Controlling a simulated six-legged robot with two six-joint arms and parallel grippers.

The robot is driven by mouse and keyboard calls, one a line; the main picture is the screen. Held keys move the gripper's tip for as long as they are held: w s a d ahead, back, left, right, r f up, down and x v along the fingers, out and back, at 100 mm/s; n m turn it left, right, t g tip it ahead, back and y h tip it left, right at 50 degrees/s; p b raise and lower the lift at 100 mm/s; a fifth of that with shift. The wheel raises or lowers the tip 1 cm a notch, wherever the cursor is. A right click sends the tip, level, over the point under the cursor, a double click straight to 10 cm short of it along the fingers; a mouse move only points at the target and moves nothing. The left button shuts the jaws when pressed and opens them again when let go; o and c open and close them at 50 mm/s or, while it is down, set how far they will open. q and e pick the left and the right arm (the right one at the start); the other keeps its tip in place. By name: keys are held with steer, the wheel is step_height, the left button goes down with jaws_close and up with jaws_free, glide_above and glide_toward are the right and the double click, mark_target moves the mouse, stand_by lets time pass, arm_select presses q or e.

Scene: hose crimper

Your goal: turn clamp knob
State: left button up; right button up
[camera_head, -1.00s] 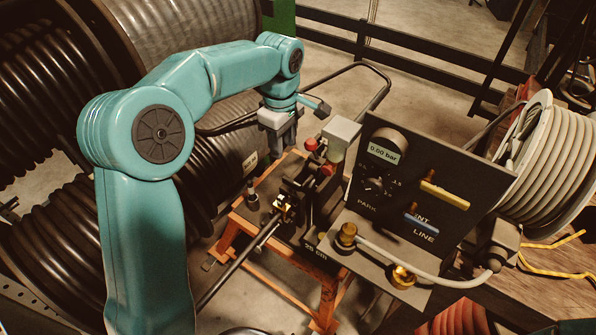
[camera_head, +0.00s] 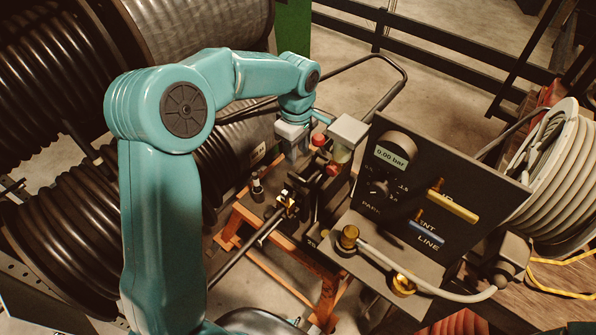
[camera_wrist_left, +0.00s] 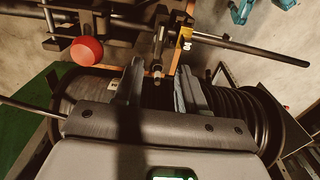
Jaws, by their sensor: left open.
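The crimper stand (camera_head: 289,205) shows in the head view with dark clamp parts, a brass fitting and two red knobs, an upper one (camera_head: 319,140) and a lower one (camera_head: 333,169). I cannot tell for certain which part is the clamp knob. My left gripper (camera_head: 295,152) hangs just left of the red knobs, pointing down. In the left wrist view its two fingers (camera_wrist_left: 158,88) are apart with nothing held. A red round knob (camera_wrist_left: 87,51) lies beyond and left of the fingers there. A dark rod with a light tip (camera_wrist_left: 157,66) shows between the fingertips. My right gripper is out of view.
A dark panel (camera_head: 385,222) with a gauge, a yellow lever (camera_head: 452,206) and a blue lever (camera_head: 427,231) stands right of the crimper. A hose reel (camera_head: 570,170) is at far right. Big black hose coils (camera_head: 75,240) fill the left. A rail runs behind.

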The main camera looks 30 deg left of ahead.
mark_target(297, 177)
arm_select(q)
step_height(297, 177, down, 10)
steer(key=shift+r+p, duration=0.1)
steer(key=shift+p, duration=0.35)
jaws_close()
